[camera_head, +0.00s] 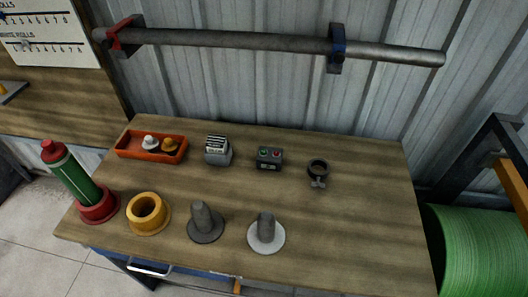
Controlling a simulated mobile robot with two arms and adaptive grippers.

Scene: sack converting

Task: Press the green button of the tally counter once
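The tally counter (269,159) is a small dark grey box on the wooden table (330,240), right of the middle of the back row. Its top carries a green button (264,152) on the left and a red button (276,153) on the right. A small display shows on its front face, too small to read. Nothing touches the counter or covers its buttons. Neither of my grippers shows in the head view.
A grey block with a striped top (217,150) stands left of the counter and a dark ring clamp (318,172) right of it. An orange tray (130,150) is further left. Yellow, grey and white flanged pieces stand in front. A bar (230,40) spans the wall behind.

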